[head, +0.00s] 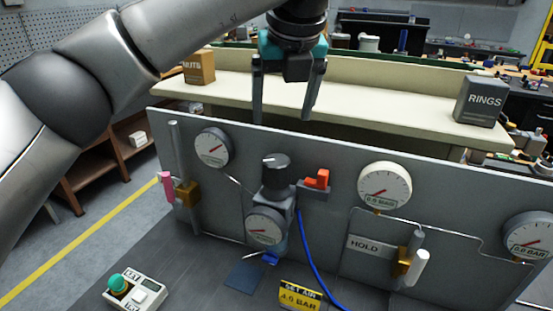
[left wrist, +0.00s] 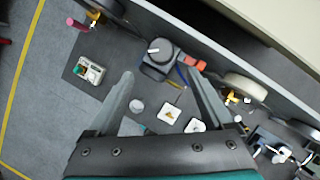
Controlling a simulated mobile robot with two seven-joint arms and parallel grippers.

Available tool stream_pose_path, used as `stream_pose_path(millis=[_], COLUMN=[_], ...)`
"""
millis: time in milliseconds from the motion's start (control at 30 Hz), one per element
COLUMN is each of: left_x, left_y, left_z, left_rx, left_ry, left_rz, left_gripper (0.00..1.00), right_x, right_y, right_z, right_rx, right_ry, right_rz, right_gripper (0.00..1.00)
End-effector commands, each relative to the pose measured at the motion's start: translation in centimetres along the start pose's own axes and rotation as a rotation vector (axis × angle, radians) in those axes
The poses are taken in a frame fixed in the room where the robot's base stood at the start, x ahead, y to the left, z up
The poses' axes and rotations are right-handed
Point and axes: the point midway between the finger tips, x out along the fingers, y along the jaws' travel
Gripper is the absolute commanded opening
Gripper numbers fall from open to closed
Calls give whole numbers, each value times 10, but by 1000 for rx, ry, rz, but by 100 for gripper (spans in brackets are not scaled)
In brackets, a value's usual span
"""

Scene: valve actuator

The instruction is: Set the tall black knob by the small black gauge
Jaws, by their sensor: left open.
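The tall black knob (head: 276,168) sits on top of a grey regulator body in front of the upright panel; a white mark shows on its top. A small round gauge (head: 264,229) with a white face is just below it. The knob also shows in the left wrist view (left wrist: 159,50), beyond the fingertips. My left gripper (head: 284,114) points down above and behind the knob in the head view, fingers spread, nothing between them. Its fingers also show in the left wrist view (left wrist: 161,76). My right gripper is not in view.
A red-orange lever (head: 317,180) stands close right of the knob. A yellow-black sign (head: 300,296) reads "SET AIR 4.0 BAR". Other gauges (head: 385,187) and pipes line the panel (head: 335,240). A button box (head: 135,289) sits at lower left. A blue hose (head: 305,250) runs down.

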Motion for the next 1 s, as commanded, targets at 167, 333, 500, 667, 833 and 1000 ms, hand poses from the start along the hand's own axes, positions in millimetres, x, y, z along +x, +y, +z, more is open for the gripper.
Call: stream_pose_path(millis=[167, 333, 500, 667, 833, 1000], left_x=[30, 68, 103, 129, 143, 147], left_y=[0, 0, -1, -1, -2, -2], left_z=[-1, -2, -2, -2, -2, -2], left_rx=[2, 4, 3, 4, 5, 6], left_ry=[8, 10, 9, 8, 6, 4], left_rz=[0, -2, -3, -4, -4, -6], left_gripper=[85, 85, 85, 85, 85, 85], right_x=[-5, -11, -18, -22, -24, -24], right_y=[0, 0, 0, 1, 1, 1], right_z=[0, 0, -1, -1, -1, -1], right_rx=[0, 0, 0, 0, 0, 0], right_ry=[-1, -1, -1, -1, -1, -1], right_rz=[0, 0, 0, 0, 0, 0], right_gripper=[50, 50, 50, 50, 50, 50])
